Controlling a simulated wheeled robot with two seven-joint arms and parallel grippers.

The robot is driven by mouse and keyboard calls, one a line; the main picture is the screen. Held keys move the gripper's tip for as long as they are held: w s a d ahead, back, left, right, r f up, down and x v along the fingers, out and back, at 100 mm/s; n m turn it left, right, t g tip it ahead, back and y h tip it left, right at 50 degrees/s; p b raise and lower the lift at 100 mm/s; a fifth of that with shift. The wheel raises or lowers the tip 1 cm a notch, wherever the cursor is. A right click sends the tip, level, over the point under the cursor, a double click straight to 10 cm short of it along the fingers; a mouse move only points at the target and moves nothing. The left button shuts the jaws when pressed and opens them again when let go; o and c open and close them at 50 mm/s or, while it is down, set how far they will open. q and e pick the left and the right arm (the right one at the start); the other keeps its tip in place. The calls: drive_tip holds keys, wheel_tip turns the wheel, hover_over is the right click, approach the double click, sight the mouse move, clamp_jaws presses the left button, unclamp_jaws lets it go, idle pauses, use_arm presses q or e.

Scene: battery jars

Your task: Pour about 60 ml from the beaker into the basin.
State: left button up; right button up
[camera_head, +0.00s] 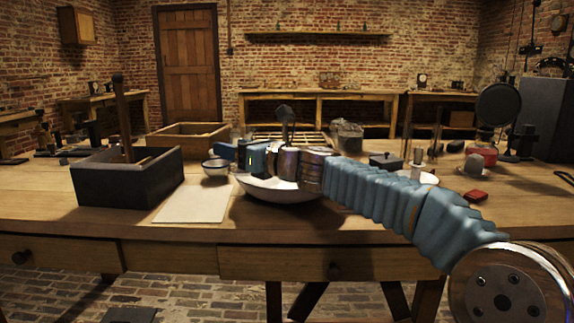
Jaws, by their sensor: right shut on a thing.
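The basin (282,196) is a wide white bowl on the wooden table, partly hidden under my right arm. My right arm comes in from the lower right in a ribbed blue sleeve. Its gripper (229,151) points left, above the basin's left rim and the small bowl. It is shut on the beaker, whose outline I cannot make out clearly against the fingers. I cannot see the beaker's liquid level or any stream. My left gripper is not in view.
A small bowl (215,168) stands left of the basin, behind a pale flat sheet (193,204). A dark open box (127,196) is on the left, with a wooden tray (190,137) behind. A red block (475,196) lies on the right. The front middle edge is clear.

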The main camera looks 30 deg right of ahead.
drive_tip(key=shift+a+f+n, duration=0.15)
drive_tip(key=shift+a+n, duration=0.05)
drive_tip(key=shift+n, duration=0.3)
drive_tip(key=shift+s, duration=0.1)
idle(1.3)
